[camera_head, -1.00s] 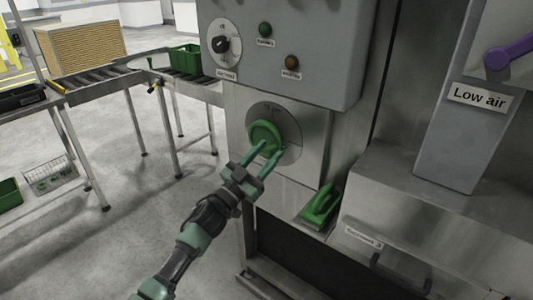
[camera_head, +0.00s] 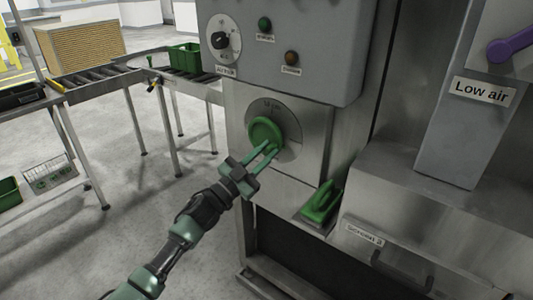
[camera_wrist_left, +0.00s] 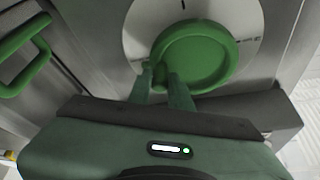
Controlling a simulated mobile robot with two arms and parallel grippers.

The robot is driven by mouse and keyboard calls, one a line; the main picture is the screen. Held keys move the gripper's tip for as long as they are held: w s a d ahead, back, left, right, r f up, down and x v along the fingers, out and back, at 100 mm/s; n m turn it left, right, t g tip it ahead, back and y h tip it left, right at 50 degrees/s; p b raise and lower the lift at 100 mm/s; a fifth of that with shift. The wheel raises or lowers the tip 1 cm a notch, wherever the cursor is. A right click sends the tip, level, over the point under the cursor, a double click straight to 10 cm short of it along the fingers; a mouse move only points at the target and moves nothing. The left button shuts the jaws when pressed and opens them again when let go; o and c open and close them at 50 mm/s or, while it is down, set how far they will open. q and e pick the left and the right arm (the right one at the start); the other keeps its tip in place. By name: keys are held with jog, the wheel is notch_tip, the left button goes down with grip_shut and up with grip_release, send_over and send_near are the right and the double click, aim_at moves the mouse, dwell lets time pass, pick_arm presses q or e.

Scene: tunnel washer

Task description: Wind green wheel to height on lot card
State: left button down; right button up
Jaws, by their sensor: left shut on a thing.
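The green wheel (camera_head: 263,131) sits on a round grey dial plate (camera_head: 287,122) on the metal machine front. My left gripper (camera_head: 272,150) reaches up from the lower left and is shut on the wheel's lower rim. In the left wrist view the wheel (camera_wrist_left: 196,52) shows large, with the gripper's fingers (camera_wrist_left: 163,80) at its lower left edge. A scale marking on the plate above the wheel is too small to read surely. The lot card cannot be made out. My right gripper is not in view.
A green handle (camera_head: 320,203) sticks out below and right of the wheel. A grey control box (camera_head: 290,60) with a black knob (camera_head: 221,41) overhangs above. A "Low air" sign (camera_head: 482,91) is at right. Roller conveyors (camera_head: 100,78) stand at left.

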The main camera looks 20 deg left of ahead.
pick_arm(q)
jog(key=shift+w+a+f+m+g+h+b, duration=0.1)
jog(key=shift+a+f+m+g+h+b, duration=0.25)
jog(key=shift+m, duration=0.9)
jog(key=shift+f+m+g+h, duration=0.2)
jog(key=shift+f+m+g, duration=0.4)
jog(key=shift+m, duration=0.6)
jog(key=shift+w+a+f+m+g+h+b, duration=0.1)
jog(key=shift+a+f+m+g+h+b, duration=0.3)
jog(key=shift+m, duration=0.85)
jog(key=shift+d+f+m+g, duration=0.1)
jog(key=shift+m+g, duration=0.25)
jog(key=shift+m, duration=0.05)
jog(key=c, duration=1.3)
grip_release()
jog(key=shift+r, duration=0.2)
jog(key=shift+s, duration=0.1)
